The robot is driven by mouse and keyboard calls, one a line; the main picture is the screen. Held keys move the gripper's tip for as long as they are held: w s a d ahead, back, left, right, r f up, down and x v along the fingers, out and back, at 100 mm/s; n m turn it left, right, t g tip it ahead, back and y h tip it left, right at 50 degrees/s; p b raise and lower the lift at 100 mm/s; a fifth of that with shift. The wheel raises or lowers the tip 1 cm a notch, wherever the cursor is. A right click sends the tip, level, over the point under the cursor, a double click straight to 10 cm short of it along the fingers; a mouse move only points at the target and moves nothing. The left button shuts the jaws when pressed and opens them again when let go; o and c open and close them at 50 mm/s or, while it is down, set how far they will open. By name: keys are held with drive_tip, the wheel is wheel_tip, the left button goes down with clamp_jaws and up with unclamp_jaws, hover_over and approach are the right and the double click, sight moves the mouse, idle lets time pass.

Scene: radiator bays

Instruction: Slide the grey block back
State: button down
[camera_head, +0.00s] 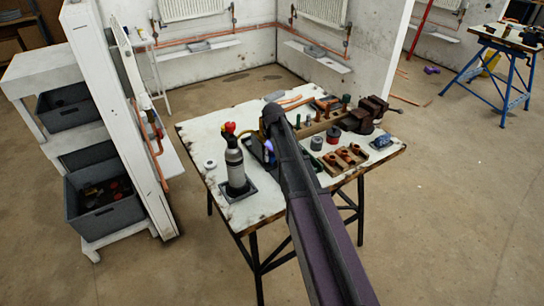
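I cannot tell for sure which thing is the grey block. A small flat grey piece (274,96) lies at the back edge of the worktable (222,120). Similar grey pieces rest on the left wall shelf (200,46) and the right wall shelf (315,51). My dark arm reaches from the lower right over the middle of the table and bends near its back. My gripper (266,156) seems to be low over the table, mostly hidden behind the arm beside the bottle. Its fingers cannot be made out, nor whether it touches anything.
A grey bottle with a red top (234,160) stands on a dark pad at the table's left. A vise (364,114), a wooden block with holes (344,158) and small fittings crowd the right. A white partition (115,110) and crates (100,205) stand left. The floor right is mostly clear.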

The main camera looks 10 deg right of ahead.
drive_tip(key=shift+w+a, duration=0.25)
drive_tip(key=shift+w, duration=0.5)
drive_tip(key=shift+w+a, duration=0.2)
drive_tip(key=shift+w, duration=0.6)
drive_tip(key=shift+w+a, duration=0.25)
drive_tip(key=shift+w, duration=0.5)
drive_tip(key=shift+c, duration=1.7)
unclamp_jaws()
drive_tip(key=shift+w, duration=0.1)
drive_tip(key=shift+s, duration=0.2)
